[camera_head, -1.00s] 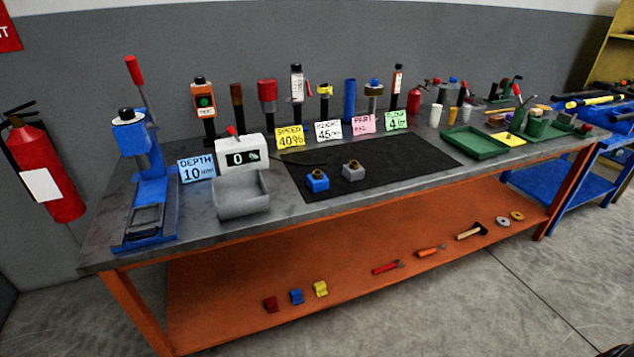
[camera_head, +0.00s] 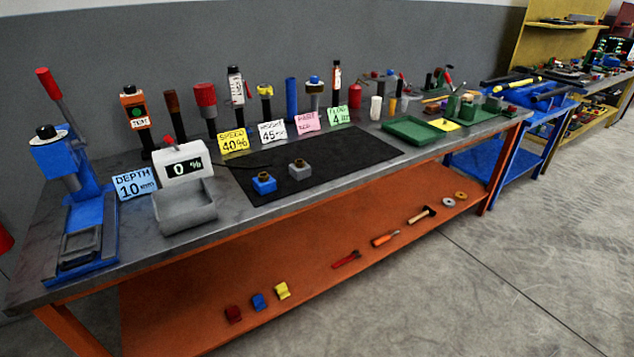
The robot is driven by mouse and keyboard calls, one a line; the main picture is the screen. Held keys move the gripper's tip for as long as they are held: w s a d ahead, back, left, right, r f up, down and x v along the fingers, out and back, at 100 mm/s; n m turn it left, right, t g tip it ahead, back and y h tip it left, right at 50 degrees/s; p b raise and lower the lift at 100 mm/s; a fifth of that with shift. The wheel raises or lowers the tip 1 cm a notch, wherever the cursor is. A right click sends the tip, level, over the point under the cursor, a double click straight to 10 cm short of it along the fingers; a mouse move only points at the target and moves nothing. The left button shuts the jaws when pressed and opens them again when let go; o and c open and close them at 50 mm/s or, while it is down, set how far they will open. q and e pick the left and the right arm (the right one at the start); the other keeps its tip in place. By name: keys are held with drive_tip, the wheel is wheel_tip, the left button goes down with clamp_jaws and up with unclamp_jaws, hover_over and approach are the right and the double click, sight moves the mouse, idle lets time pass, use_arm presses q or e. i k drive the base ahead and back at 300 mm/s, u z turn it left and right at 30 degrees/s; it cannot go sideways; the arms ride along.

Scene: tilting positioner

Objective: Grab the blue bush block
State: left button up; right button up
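A small blue block (camera_head: 264,183) with a round top piece sits on the black mat (camera_head: 330,160) on the workbench, near the mat's front left. A similar grey block (camera_head: 299,169) stands just right of it, apart from it. Another blue block (camera_head: 258,302) lies on the orange lower shelf between a red block (camera_head: 233,314) and a yellow block (camera_head: 282,291). Neither of my grippers shows in the head view.
A grey tray with a display (camera_head: 185,205) stands left of the mat, and a blue lever press (camera_head: 80,215) at the bench's left end. Cards and upright tools line the back. A green tray (camera_head: 412,130) is to the right. Floor in front is clear.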

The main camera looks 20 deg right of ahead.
sight(263, 188)
drive_tip(key=z, duration=1.7)
drive_tip(key=i, duration=3.35)
drive_tip(key=u, duration=3.1)
